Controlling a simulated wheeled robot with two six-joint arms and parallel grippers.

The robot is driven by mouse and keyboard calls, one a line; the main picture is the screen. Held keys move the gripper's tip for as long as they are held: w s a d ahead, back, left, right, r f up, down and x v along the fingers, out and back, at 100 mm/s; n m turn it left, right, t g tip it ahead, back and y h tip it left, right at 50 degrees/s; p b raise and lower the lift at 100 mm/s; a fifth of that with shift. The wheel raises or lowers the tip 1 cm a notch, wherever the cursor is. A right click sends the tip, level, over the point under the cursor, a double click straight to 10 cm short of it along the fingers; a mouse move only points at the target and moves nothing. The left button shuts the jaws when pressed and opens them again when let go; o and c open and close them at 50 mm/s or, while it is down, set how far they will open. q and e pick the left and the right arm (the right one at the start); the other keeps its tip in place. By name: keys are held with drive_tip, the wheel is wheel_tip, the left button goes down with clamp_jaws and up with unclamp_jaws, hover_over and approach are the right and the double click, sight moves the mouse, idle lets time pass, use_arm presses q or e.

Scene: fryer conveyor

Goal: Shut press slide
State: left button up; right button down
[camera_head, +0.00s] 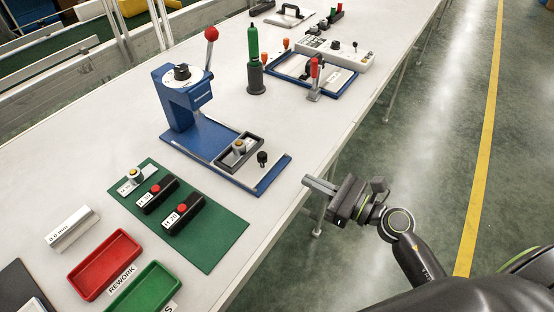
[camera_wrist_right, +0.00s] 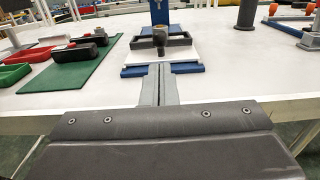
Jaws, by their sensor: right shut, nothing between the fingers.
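The blue press (camera_head: 176,108) stands on the white table with a red-knobbed lever (camera_head: 211,34). Its light slide plate (camera_head: 247,171) lies on the blue base (camera_head: 213,135), out in front of the press column, with a dark frame (camera_head: 225,160) and a black knob (camera_head: 262,157) on it. My right gripper (camera_head: 306,182) is shut and empty, off the table's right edge and apart from the slide. In the right wrist view its closed fingers (camera_wrist_right: 158,71) point toward the slide's knob (camera_wrist_right: 160,40). My left gripper is not in view.
A green mat (camera_head: 222,238) with several small units lies left of the press base. Red (camera_head: 88,279) and green (camera_head: 137,300) trays sit nearer. A green-topped post (camera_head: 254,60) and a second blue-framed fixture (camera_head: 343,89) stand behind. The table strip right of the press is clear.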

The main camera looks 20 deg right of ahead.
sight(262, 156)
drive_tip(key=p+x, duration=0.2)
drive_tip(key=x, duration=0.8)
drive_tip(key=shift+p, duration=0.3)
drive_tip(key=shift+w, duration=0.1)
drive_tip(key=x, duration=0.5)
drive_tip(key=shift+d, duration=0.1)
